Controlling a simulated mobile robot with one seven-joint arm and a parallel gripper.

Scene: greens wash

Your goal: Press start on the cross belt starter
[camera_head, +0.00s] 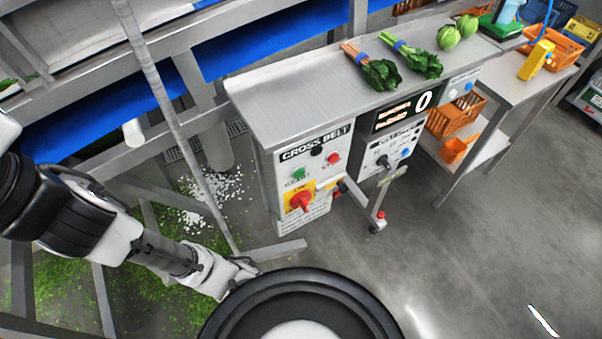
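The cross belt starter (318,208) is a light grey box marked "CROSS BELT", under the near left end of a steel table. Its green button (298,173) has lettering below it that looks like "START". A red button (333,158) sits to its right and a black knob or button (316,151) above. A red rotary switch (301,201) on a yellow plate is below the green button. My gripper (246,272) is low and to the left of the box, apart from it. Its fingers are too small and partly overlapped by my base to tell open or shut.
The steel table (290,92) carries leafy bunches (381,73) and green heads (449,38). A second control panel (392,142) is right of the starter. A slanted grey pole (178,125) rises near my arm. Open floor (450,260) lies at the right.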

